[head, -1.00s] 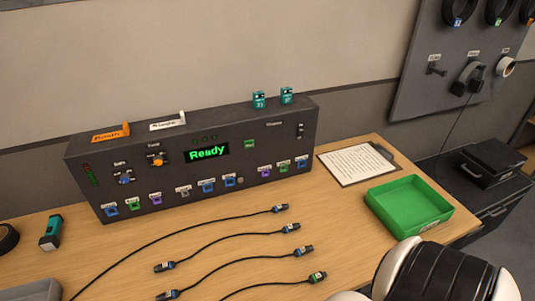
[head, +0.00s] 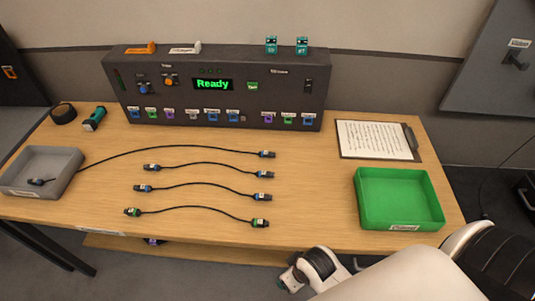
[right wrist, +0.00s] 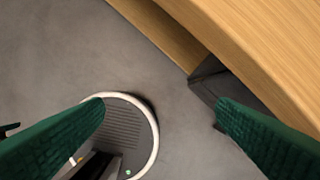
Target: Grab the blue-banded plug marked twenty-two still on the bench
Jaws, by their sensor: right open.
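Several black cables lie on the wooden bench (head: 310,215), their plugs carrying small white labels too small to read. Blue-banded plugs lie at the right ends: a far one (head: 267,154), a middle one (head: 264,174) and a nearer one (head: 262,196). Two more blue-banded plugs lie at left ends, an upper one (head: 152,168) and a lower one (head: 143,188). I cannot tell which is marked twenty-two. The nearest cable has green-banded plugs (head: 261,222). My right gripper (right wrist: 160,108) is open and empty, beside the bench's front edge over the floor. My left gripper is out of view.
A grey tray (head: 62,160) at the left holds a plug (head: 38,181). A green tray (head: 372,218) stands at the right, with a clipboard (head: 348,152) behind. The lighting console (head: 270,95) reads "Ready" along the back. Bench between cables and green tray is clear.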

